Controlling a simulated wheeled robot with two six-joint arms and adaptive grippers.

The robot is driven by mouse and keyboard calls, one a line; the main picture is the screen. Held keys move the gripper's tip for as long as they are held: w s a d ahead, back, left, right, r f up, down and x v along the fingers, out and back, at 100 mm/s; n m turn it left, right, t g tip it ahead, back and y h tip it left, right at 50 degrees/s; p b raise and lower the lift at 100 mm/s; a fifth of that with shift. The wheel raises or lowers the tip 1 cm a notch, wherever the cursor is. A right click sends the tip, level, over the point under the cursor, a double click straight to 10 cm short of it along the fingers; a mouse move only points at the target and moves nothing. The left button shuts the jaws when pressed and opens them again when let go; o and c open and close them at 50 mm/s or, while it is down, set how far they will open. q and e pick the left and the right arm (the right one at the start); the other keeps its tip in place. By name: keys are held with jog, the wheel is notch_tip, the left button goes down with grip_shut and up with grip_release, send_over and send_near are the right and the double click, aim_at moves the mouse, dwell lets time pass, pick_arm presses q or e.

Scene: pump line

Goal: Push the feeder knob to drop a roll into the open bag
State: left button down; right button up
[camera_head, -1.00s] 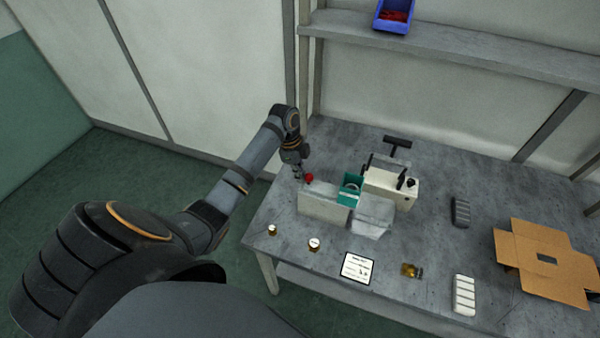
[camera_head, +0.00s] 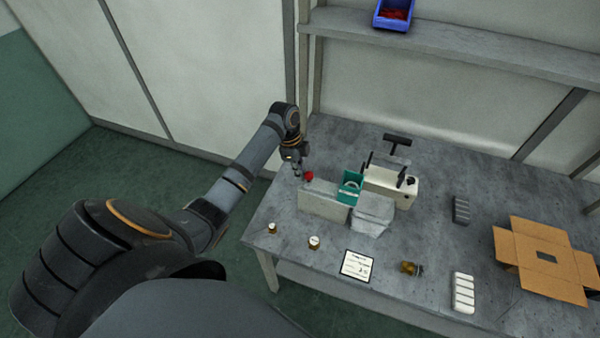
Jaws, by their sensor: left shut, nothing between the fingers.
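The feeder is a low grey box (camera_head: 324,201) on the table, with a red knob (camera_head: 309,176) at its left end. A teal holder (camera_head: 350,188) with a pale round roll in it sits at the box's right end. A translucent bag (camera_head: 372,214) lies in front of the teal holder; I cannot make out its mouth. My left gripper (camera_head: 297,172) is shut and empty, pointing down just left of the red knob. I cannot tell whether it touches the knob. My right gripper is not in view.
A cream machine (camera_head: 391,186) with black handles stands right of the feeder. Small brass-coloured parts (camera_head: 314,243), a white card (camera_head: 358,265), ribbed blocks (camera_head: 464,292) and an unfolded cardboard box (camera_head: 545,258) lie on the grey table (camera_head: 430,250). A shelf with a blue bin (camera_head: 394,15) is behind.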

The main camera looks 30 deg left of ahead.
aim_at(319, 184)
pick_arm(q)
jog(key=shift+d, duration=0.15)
jog(key=shift+d, duration=0.15)
jog(key=shift+w+d+p, duration=0.2)
jog(key=shift+w+d, duration=0.05)
jog(key=shift+d, duration=0.7)
jog(key=shift+w+d+p, duration=0.25)
jog(key=shift+d, duration=0.65)
jog(key=shift+w+d+p, duration=0.2)
jog(key=shift+w+d, duration=0.05)
jog(key=shift+d, duration=0.7)
jog(key=shift+a, duration=0.3)
jog(key=shift+s+a+p, duration=0.3)
jog(key=shift+a+p, duration=0.2)
jog(key=shift+a, duration=0.55)
jog(key=shift+s+a+p, duration=0.25)
jog(key=shift+a+p, duration=0.2)
jog(key=shift+a, duration=0.55)
jog(key=shift+s+a+p, duration=0.2)
jog(key=shift+a, duration=0.65)
jog(key=shift+s+a+p, duration=0.2)
jog(key=shift+s+a, duration=0.05)
jog(key=shift+a, duration=0.65)
jog(key=shift+s+a+p, duration=0.2)
jog(key=shift+a, duration=0.65)
